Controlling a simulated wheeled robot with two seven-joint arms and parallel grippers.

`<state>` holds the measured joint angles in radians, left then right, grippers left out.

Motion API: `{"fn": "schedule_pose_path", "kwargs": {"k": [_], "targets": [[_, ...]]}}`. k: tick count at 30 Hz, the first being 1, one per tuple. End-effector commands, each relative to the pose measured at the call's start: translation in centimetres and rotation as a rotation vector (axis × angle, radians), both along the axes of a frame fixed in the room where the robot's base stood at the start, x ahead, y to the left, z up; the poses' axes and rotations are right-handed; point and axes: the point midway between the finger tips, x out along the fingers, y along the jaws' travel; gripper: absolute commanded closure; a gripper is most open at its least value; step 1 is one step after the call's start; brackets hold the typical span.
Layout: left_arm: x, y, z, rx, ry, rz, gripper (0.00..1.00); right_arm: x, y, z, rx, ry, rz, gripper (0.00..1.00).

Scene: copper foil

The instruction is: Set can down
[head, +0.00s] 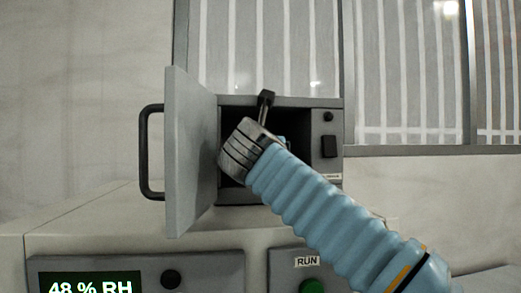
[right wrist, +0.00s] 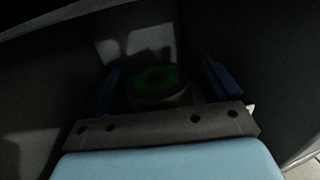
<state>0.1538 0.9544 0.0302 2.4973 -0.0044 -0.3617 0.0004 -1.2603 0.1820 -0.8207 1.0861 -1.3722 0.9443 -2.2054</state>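In the right wrist view a dark can (right wrist: 158,97) with a green ring on its top stands between the two blue fingers of my right gripper (right wrist: 160,68). A narrow gap shows on each side of the can, so the gripper looks open around it. The picture is dim, and the can's base is hidden. In the head view my right arm reaches into a small grey chamber (head: 328,172), and its wrist hides most of the opening. The can is not visible there. My left gripper is in neither view.
The chamber's door (head: 190,150) stands open to the left, with a black handle (head: 145,150). The chamber rests on a pale cabinet (head: 110,215) with a humidity display (head: 90,288) and a green RUN button (head: 311,286). Dark chamber walls lie close around the right gripper.

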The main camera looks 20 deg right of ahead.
Motion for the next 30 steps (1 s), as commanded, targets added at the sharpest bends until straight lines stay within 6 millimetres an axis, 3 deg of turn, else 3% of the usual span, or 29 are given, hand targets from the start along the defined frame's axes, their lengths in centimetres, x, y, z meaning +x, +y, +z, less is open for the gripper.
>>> {"fn": "schedule_pose_path", "kwargs": {"k": [8,15,21,30], "targets": [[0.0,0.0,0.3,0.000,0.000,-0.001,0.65,-0.2,0.2,0.4,0.000,-0.001,0.002,0.09],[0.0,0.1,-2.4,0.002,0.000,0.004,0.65,-4.7,2.6,-0.1,0.003,-0.003,0.007,0.09],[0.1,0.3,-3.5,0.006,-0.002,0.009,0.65,-8.4,4.5,0.1,0.001,-0.002,0.004,0.09],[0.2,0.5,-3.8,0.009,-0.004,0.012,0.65,-10.6,5.7,0.4,0.000,0.000,0.000,0.09]]}}
